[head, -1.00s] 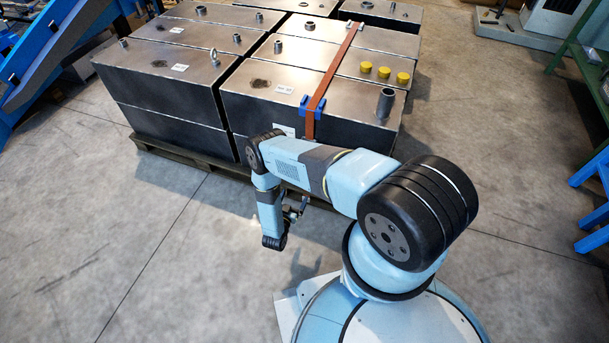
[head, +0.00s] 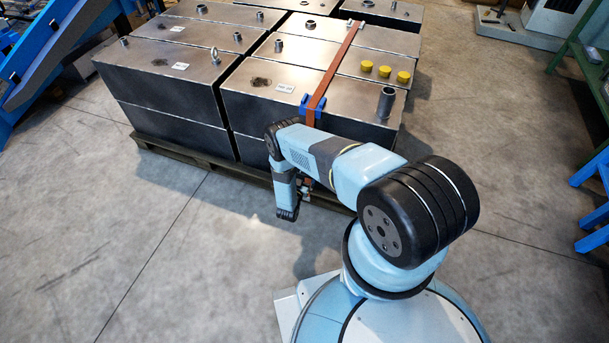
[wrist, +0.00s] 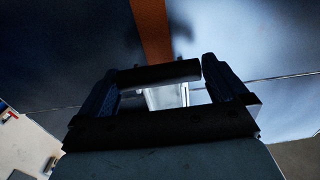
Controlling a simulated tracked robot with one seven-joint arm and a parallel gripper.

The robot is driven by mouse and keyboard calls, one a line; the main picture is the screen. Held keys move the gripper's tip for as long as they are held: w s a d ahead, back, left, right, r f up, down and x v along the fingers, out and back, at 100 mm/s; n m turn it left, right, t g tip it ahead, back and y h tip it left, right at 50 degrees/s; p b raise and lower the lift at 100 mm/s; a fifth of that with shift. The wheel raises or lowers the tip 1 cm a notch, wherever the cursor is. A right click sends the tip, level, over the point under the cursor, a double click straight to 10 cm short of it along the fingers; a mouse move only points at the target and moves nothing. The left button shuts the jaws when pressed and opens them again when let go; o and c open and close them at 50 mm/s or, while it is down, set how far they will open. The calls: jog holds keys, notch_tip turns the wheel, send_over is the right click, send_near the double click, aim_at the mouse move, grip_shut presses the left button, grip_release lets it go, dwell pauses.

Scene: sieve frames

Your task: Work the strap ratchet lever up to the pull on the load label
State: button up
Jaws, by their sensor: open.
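An orange strap (head: 335,72) runs over the tanks, through a blue corner guard (head: 312,104), and down the front face behind my arm. In the wrist view the strap (wrist: 152,28) leads to a dark crossbar (wrist: 160,72), apparently the ratchet lever's grip, with bright metal ratchet parts (wrist: 165,96) below it. My gripper (wrist: 160,66) is open, one finger at each end of the bar. I cannot tell whether they touch it. My arm hides the ratchet in the head view. A white label (head: 285,88) lies on the tank top; its print is too small to read.
Dark steel tanks (head: 165,92) stand on a pallet (head: 185,152). Yellow caps (head: 384,71) and a pipe stub (head: 386,102) rise from the right tank. The floor (head: 140,240) in front is clear. Blue frames stand at both sides.

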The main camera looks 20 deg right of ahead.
jog(key=shift+w+d, duration=0.15)
jog(key=shift+w, duration=0.05)
jog(key=shift+c, duration=0.4)
jog(key=c, duration=1.1)
jog(key=shift+c, duration=0.2)
jog(key=shift+s, duration=0.1)
